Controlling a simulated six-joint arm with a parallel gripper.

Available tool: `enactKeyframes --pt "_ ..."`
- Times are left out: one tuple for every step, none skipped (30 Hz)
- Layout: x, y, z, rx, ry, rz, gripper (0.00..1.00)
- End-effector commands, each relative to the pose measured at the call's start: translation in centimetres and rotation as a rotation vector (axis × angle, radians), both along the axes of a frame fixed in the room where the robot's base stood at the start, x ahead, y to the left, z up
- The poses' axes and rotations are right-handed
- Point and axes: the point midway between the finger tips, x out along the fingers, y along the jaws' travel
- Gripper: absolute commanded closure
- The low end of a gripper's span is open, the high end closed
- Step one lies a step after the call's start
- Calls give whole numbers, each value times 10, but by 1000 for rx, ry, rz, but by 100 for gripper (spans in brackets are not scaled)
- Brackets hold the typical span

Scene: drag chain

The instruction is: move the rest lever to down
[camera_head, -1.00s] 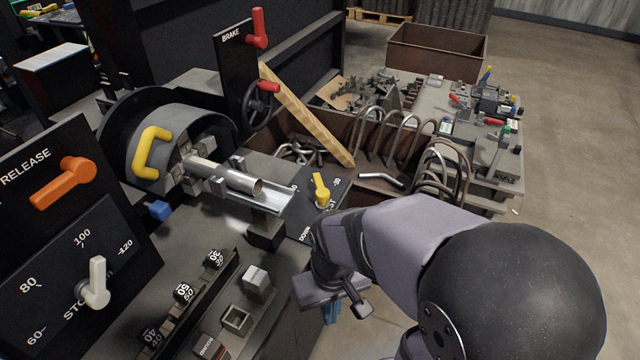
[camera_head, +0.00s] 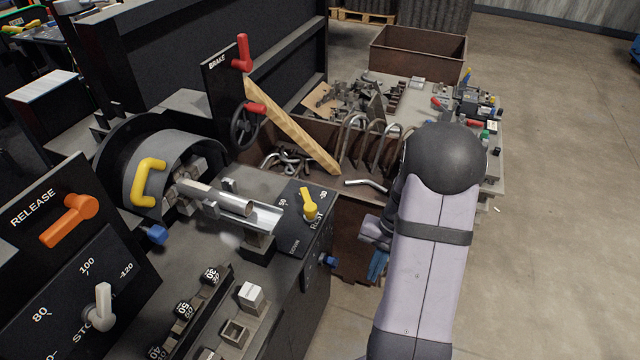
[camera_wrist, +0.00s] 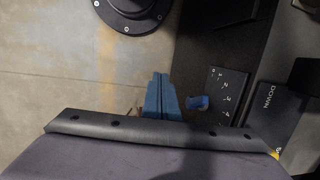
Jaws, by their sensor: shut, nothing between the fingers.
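The rest lever (camera_head: 309,204) is a small yellow lever on a dark panel marked REST in the head view. Its handle points toward the back of the panel, between two blurred labels, away from the DOWN label at the front left. In the wrist view, the panel's DOWN label shows at the right, with a sliver of yellow at the lower right edge. My gripper (camera_head: 377,264) hangs right of the panel, beyond the bench edge and apart from the lever. Its blue fingers (camera_wrist: 160,97) are together and empty in the wrist view.
A blue knob (camera_head: 330,260) sticks out of the bench side between my gripper and the panel. A metal trough with a tube (camera_head: 235,204) lies left of the lever. Bent pipes (camera_head: 375,140) fill a bin behind. Open floor (camera_head: 560,230) lies right.

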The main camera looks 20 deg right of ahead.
Motion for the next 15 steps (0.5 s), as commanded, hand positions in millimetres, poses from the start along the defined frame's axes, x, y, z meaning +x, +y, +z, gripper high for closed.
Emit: enactKeyframes --pt "20 -17 3 12 -36 -31 100" --pt "31 -25 4 22 -59 -41 100" --pt "49 -36 7 32 -98 -45 100" --pt "62 -42 10 39 -129 -44 100" --pt "76 -49 14 45 -161 -36 100" --pt "95 -54 20 53 -209 -17 100" --pt "109 -58 26 58 -246 3 100" --pt "123 -61 34 60 -284 24 100" --pt "141 -65 48 61 -340 57 100" --pt "154 -69 60 59 -383 85 100" --pt "166 -71 74 57 -427 116 100" --pt "182 -73 91 54 -487 162 100" --pt "192 -73 103 55 -529 201 100" --pt "199 -72 113 57 -565 239 100" --pt "206 -69 122 61 -604 287 100"
